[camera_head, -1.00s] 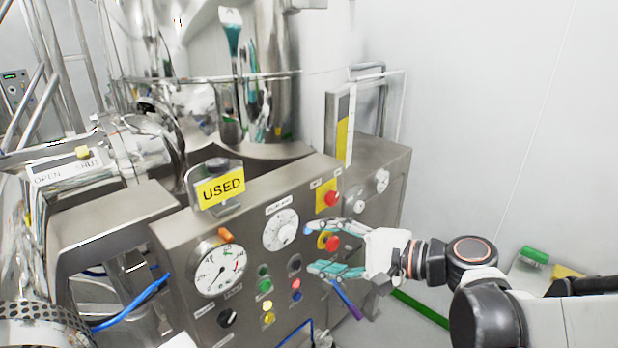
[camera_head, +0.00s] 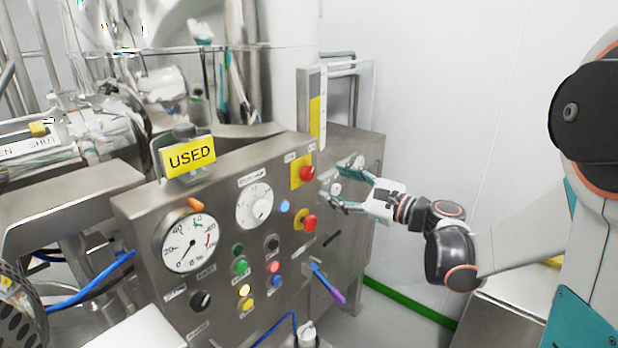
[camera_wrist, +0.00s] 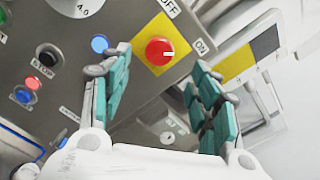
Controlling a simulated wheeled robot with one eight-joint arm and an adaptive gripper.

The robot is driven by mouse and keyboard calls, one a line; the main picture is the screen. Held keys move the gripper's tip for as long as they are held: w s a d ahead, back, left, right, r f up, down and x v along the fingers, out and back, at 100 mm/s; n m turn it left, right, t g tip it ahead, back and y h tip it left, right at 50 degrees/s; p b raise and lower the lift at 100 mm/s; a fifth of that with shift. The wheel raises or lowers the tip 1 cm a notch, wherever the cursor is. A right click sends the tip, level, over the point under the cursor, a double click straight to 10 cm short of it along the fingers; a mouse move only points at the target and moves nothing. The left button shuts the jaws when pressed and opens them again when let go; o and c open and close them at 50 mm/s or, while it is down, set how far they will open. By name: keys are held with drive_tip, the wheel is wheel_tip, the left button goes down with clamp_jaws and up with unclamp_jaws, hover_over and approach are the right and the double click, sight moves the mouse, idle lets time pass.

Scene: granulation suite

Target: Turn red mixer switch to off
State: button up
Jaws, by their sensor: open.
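The red mixer switch (camera_head: 306,173) is a round red knob on a yellow square plate, on the upper right of the steel control panel (camera_head: 225,215). In the wrist view the red switch (camera_wrist: 160,51) shows a white mark pointing right, toward the ON label (camera_wrist: 200,46). The OFF label (camera_wrist: 168,8) is above it. My gripper (camera_head: 346,190) is open and empty, just right of the switch in the head view. In the wrist view my gripper (camera_wrist: 160,60) has its teal fingers to either side below the knob. I see no contact.
A second red button (camera_head: 309,222) on yellow sits below the switch, with a blue button (camera_head: 284,206) beside it. A gauge (camera_head: 188,243), a white dial (camera_head: 255,204) and a yellow USED sign (camera_head: 189,157) are further left. A purple-handled tool (camera_head: 328,284) juts out below.

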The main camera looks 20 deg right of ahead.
sight(309, 175)
drive_tip(key=x, duration=0.9)
drive_tip(key=shift+c, duration=0.2)
drive_tip(key=shift+s, duration=0.1)
drive_tip(key=c, duration=1)
